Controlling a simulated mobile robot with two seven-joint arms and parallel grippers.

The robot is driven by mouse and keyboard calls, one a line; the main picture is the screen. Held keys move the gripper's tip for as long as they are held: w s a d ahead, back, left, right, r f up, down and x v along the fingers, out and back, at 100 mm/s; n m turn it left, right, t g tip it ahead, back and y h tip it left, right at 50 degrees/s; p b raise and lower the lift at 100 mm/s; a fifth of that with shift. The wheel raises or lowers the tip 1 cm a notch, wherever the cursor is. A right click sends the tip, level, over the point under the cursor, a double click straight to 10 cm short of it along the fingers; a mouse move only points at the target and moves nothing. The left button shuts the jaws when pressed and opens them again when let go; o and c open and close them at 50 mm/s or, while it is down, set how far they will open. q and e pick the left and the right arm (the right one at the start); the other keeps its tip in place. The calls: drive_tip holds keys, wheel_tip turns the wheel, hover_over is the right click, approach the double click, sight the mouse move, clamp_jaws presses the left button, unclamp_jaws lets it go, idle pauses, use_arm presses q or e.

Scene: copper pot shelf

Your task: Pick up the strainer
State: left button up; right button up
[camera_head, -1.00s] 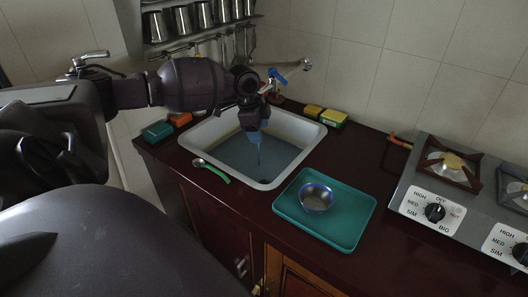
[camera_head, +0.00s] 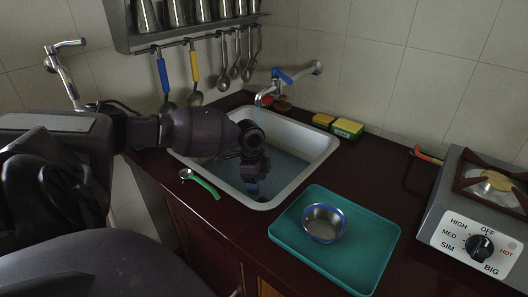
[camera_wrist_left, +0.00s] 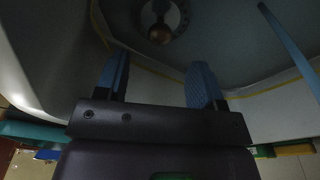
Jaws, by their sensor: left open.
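A small utensil with a green handle and a round metal head (camera_head: 200,184) lies on the dark counter, left of the sink in the head view. It may be the strainer, but its head is too small to tell. My left gripper (camera_head: 252,188) hangs over the near part of the sink (camera_head: 312,169), right of the green handle and apart from it. In the left wrist view its two blue fingers (camera_wrist_left: 158,80) are spread with nothing between them. Beyond them is the sink's drain (camera_wrist_left: 161,30). My right gripper is not in view.
A teal tray (camera_head: 372,268) holds a blue-rimmed metal bowl (camera_head: 324,223). A tap (camera_head: 268,92) stands behind the sink, with sponges (camera_head: 346,128) to its right. A stove (camera_head: 470,215) is at right. Utensils hang from a rail (camera_head: 205,38) under a shelf with metal cups.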

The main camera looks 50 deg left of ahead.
sight(263, 200)
use_arm(q)
drive_tip(key=f, duration=0.3)
drive_tip(key=shift+w+d+f, duration=0.2)
drive_tip(key=shift+d+f, duration=0.05)
drive_tip(key=shift+f, duration=0.1)
drive_tip(key=f, duration=0.1)
drive_tip(key=f+b, duration=0.1)
drive_tip(key=d+f, duration=0.1)
drive_tip(key=f, duration=0.1)
drive_tip(key=shift+w+b, duration=0.25)
drive_tip(key=shift+b, duration=0.05)
drive_tip(key=shift+f, duration=0.35)
drive_tip(key=c, duration=1.1)
drive_tip(key=shift+c, duration=0.2)
drive_tip(key=shift+w+r, duration=0.1)
drive_tip(key=shift+r, duration=0.05)
